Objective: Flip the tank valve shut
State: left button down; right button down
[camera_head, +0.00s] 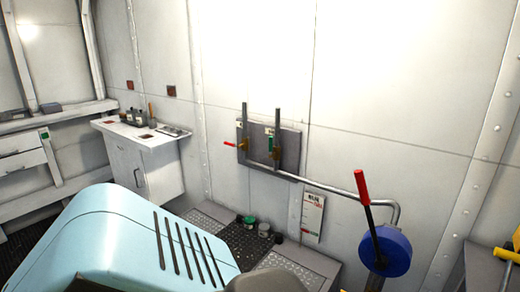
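A grey wall panel (289,150) carries two upright grey pipes with brass-coloured valve fittings. A pipe runs from the panel to the right and bends down near a blue round body (384,251). A long black lever with a red grip (361,187) stands nearly upright there, leaning slightly left. I cannot tell which of these is the tank valve. Neither gripper is in view.
A light blue slotted housing (125,235) fills the lower left foreground. A white cabinet (145,165) with small items stands at the left wall. Small cans (249,220) sit on the low ledge below the panel. Yellow parts (503,255) show at the right edge.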

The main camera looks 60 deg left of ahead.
aim_at(271, 147)
jog(key=u, duration=1.45)
jog(key=i+j+u, duration=0.15)
jog(key=u, duration=0.35)
jog(key=i+j, duration=0.15)
jog(key=i, duration=0.3)
